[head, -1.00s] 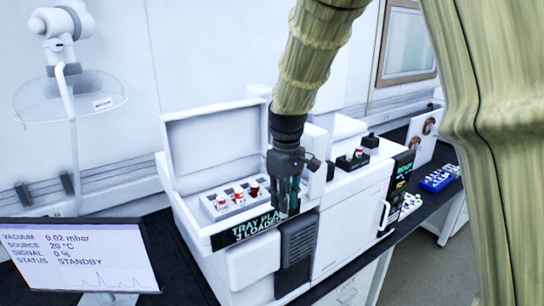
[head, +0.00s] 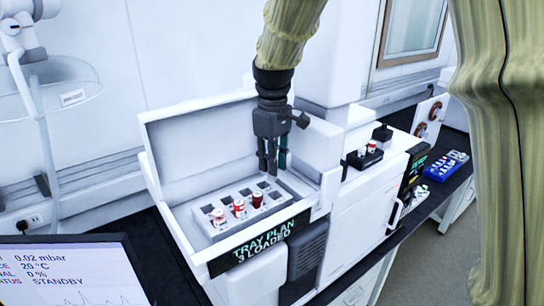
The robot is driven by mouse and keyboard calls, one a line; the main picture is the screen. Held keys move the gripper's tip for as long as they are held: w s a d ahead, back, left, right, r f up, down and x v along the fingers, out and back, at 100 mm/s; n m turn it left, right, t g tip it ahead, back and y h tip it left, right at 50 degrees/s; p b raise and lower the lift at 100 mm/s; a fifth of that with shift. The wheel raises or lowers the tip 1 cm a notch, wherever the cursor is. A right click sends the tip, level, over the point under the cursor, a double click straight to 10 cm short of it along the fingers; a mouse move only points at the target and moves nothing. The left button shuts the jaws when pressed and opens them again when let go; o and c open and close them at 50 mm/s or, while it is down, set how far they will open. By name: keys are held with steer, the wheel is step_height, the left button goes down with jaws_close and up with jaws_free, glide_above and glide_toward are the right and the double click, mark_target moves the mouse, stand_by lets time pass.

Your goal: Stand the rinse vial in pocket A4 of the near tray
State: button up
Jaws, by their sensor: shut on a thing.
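My gripper (head: 272,162) points straight down over the right end of the grey tray (head: 217,237) in the open white instrument. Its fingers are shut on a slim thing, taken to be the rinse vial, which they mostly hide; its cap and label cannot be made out. Three vials stand in the tray's front row: a white one with red (head: 218,218), another white and red one (head: 239,208) and a dark red one (head: 257,198). Dark empty pockets show behind them. Pocket letters are not legible. Whether the fingertips touch the tray cannot be told.
The raised lid (head: 200,140) stands behind the tray, and the white housing (head: 318,150) rises close right of my gripper. A sign (head: 265,240) at the front reads "TRAY PLAN 3 LOADED". A black rack (head: 362,162) with red-capped vials and a blue rack (head: 445,165) lie further right.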

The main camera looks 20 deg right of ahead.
mark_target(275, 181)
steer(key=shift+s+d+f, duration=0.2)
steer(key=shift+s+f, duration=0.05)
steer(key=shift+s, duration=0.1)
steer(key=shift+w+d+f, duration=0.15)
steer(key=shift+f, duration=0.4)
steer(key=shift+w+d+f, duration=0.1)
steer(key=shift+w+f, duration=0.05)
steer(key=shift+f, duration=0.35)
steer(key=shift+s+a+f, duration=0.15)
steer(key=shift+s+f, duration=0.05)
steer(key=shift+f, duration=0.4)
steer(key=shift+w, duration=0.1)
steer(key=shift+s, duration=0.2)
steer(key=shift+w+f, duration=0.1)
steer(key=shift+f, duration=0.25)
steer(key=shift+f, duration=0.35)
steer(key=shift+f+b, duration=0.55)
steer(key=shift+f, duration=0.7)
